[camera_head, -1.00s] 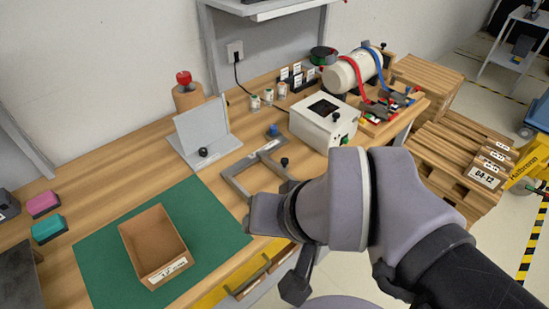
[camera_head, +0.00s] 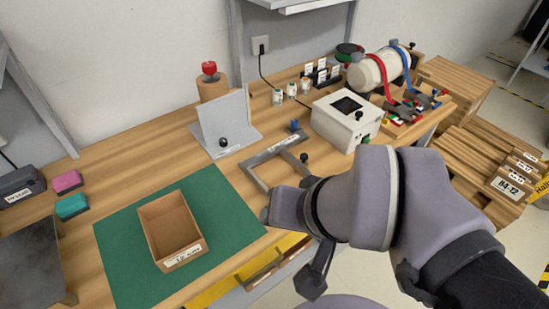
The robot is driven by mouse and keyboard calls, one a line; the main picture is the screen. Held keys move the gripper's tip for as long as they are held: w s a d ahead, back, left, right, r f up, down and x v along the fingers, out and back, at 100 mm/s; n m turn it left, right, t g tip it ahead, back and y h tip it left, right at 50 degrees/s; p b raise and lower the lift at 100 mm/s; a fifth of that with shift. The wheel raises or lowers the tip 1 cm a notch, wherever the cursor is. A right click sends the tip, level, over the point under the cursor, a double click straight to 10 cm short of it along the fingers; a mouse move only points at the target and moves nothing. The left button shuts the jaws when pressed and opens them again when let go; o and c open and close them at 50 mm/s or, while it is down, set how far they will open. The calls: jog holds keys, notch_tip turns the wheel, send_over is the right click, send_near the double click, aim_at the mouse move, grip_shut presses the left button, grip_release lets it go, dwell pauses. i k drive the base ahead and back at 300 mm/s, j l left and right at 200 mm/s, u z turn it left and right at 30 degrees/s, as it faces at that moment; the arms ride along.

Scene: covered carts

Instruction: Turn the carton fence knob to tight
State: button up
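A grey fence (camera_head: 225,117) with an upright plate and a flat base stands on the wooden bench. A black knob (camera_head: 222,143) sits at the front of its base, with a small white label close by; I take this for the carton fence knob. Its setting is too small to read. An open brown carton (camera_head: 172,229) sits on the green mat. My gripper (camera_head: 300,245) is at the bench's front edge, to the right of the carton and well apart from the knob. Its fingers are not clearly shown, so I cannot tell whether it is open.
A grey frame (camera_head: 263,154) with a blue and a black knob lies right of the fence. A white box (camera_head: 346,120) with a screen stands farther right. A red-topped wooden cylinder (camera_head: 212,87) is behind the fence. Pink (camera_head: 67,181) and teal (camera_head: 71,206) blocks lie left.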

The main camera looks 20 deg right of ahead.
aim_at(294, 125)
jog(key=i+l, duration=0.2)
jog(key=i+l+u, duration=0.15)
jog(key=l, duration=0.25)
jog(key=i+l, duration=0.25)
jog(key=i+l+u, duration=0.15)
jog(key=l, duration=0.25)
